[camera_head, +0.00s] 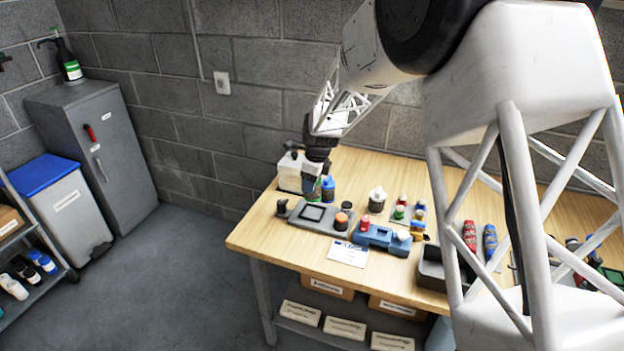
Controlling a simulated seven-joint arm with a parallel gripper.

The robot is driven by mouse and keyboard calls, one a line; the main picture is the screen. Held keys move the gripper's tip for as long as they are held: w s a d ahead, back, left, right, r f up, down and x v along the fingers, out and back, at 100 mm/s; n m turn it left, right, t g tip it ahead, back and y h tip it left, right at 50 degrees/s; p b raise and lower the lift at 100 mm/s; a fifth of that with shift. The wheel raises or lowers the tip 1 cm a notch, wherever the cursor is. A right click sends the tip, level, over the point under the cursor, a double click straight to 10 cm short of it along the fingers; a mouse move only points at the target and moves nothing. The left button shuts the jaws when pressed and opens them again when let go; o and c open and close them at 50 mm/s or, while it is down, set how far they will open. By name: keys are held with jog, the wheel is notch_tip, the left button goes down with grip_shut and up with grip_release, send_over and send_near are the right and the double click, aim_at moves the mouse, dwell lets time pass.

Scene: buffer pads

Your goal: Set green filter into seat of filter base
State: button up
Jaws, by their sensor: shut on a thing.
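My gripper (314,178) reaches down over the back left of the wooden table. It is shut on a small green piece, which I take to be the green filter (311,190); only a little of it shows below the fingers. The grey base (326,227) lies flat on the table just below and in front, with a black square frame (312,213) on its left part. I take this as the filter base. The green piece appears above and behind the frame, apart from it; the exact height is hard to tell.
An orange-topped dark jar (341,221) stands at the base's right end. A blue bottle (328,189) and a white box (290,171) stand close behind. A blue holder (380,237), a white card (347,253) and a dark bin (432,270) lie to the right.

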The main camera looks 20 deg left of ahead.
aim_at(312, 198)
jog(key=shift+f, duration=2.35)
jog(key=shift+f, duration=1.15)
jog(key=o, duration=1)
jog(key=shift+d+r, duration=0.2)
jog(key=shift+r, duration=1.05)
jog(key=shift+d+r, duration=0.2)
jog(key=shift+r, duration=1.1)
jog(key=shift+d+r, duration=0.2)
jog(key=shift+r, duration=1.05)
